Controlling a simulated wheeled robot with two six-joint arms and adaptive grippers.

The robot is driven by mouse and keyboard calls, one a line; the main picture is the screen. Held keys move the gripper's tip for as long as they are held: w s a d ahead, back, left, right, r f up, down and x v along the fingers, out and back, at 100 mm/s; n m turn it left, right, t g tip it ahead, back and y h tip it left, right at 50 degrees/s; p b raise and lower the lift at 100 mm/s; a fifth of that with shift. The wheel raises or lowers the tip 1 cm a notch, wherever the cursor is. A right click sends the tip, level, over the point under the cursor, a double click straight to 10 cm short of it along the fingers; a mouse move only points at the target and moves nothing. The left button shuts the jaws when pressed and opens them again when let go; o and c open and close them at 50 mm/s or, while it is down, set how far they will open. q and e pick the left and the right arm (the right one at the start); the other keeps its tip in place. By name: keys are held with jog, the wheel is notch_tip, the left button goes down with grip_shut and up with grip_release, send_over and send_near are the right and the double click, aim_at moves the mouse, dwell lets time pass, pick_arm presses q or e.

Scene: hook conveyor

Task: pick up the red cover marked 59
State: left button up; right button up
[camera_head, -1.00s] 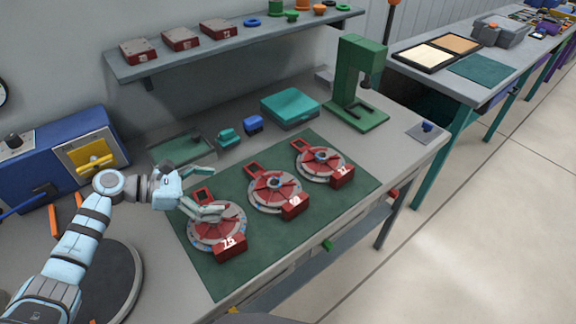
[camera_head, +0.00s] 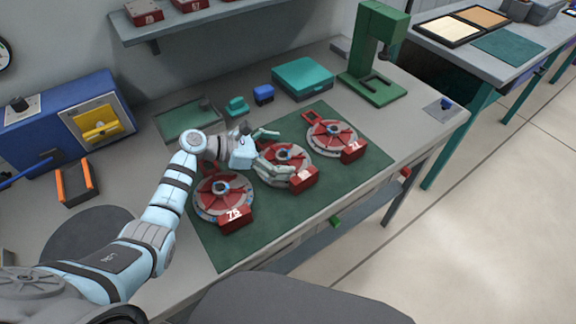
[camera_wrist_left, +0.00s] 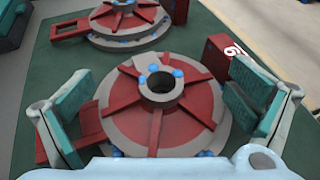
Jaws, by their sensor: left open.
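Three round red covers with grey rings lie in a row on the green mat (camera_head: 232,252). The middle cover (camera_head: 303,179) has a label too small to read in the head view. In the wrist view the same cover (camera_wrist_left: 123,93) fills the middle, and its red tab (camera_wrist_left: 219,57) shows one digit, like a 9 or 6. My left gripper (camera_head: 284,154) is open over this middle cover, with one finger on each side of it in the wrist view (camera_wrist_left: 158,98). Contact cannot be told. My right gripper is not in view.
The cover marked 75 (camera_head: 235,219) lies left of the middle one, and another, apparently 21 (camera_head: 352,150), lies to the right. A teal box (camera_head: 302,76), small blue block (camera_head: 264,94) and green press (camera_head: 376,60) stand behind. A shelf (camera_head: 190,27) overhangs the back.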

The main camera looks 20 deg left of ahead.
pick_arm(q)
jog(key=shift+s+r, duration=0.2)
jog(key=shift+s, duration=0.05)
jog(key=c, duration=1.4)
jog(key=shift+w, duration=0.15)
grip_shut()
